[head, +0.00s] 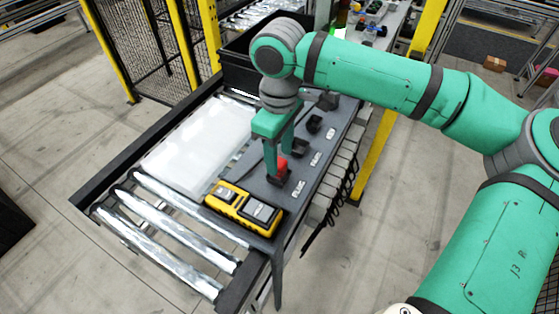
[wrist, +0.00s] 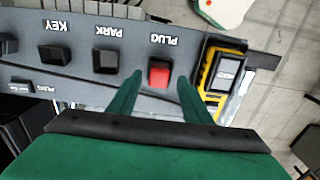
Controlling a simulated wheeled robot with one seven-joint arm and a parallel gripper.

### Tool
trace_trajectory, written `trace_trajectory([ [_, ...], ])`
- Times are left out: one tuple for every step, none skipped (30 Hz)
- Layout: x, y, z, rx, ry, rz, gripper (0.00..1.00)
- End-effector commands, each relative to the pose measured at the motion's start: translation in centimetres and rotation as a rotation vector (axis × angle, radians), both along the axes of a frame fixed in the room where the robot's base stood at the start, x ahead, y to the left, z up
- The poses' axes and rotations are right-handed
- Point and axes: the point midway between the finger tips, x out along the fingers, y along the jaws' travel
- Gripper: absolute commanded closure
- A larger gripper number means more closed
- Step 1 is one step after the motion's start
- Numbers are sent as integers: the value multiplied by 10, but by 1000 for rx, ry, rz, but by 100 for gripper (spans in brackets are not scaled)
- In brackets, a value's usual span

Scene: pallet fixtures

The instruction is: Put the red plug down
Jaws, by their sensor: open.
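The red plug (head: 283,165) sits in a black holder (head: 279,180) beside the white PLUG label on the dark fixture plate. In the wrist view the red plug (wrist: 159,75) shows from above, at the label PLUG. My gripper (head: 277,163) is open over it, pointing down. In the wrist view one finger is on each side of the plug, with a visible gap to it on both sides. The fingers partly hide the plug in the head view.
Black holders marked PARK (wrist: 106,60) and KEY (wrist: 55,52) stand in a row with the plug's holder. A yellow and black device (head: 244,207) lies close by. A white panel (head: 200,147) rests on the rollers. A black bin (head: 240,65) stands behind.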

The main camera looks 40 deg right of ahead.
Motion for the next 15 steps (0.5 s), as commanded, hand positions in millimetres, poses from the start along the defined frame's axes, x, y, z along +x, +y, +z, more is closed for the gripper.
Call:
trace_trajectory([
  [1, 0, 11, 1, -3, 0, 55],
  [1, 0, 17, 0, -2, 0, 55],
  [1, 0, 26, 0, -3, 0, 55],
  [1, 0, 31, 1, -2, 0, 55],
  [1, 1, 37, 1, -3, 0, 55],
  [1, 0, 45, 1, -2, 0, 55],
  [1, 0, 50, 0, -3, 0, 55],
  [1, 0, 54, 1, -3, 1, 55],
  [1, 0, 60, 0, -1, 1, 55],
  [1, 0, 64, 1, -2, 0, 55],
  [1, 0, 68, 1, -2, 0, 55],
  [1, 0, 72, 0, -1, -1, 55],
  [0, 0, 74, 0, -1, -1, 55],
  [0, 0, 77, 0, -1, -1, 55],
  [0, 0, 79, 0, -1, 0, 55],
])
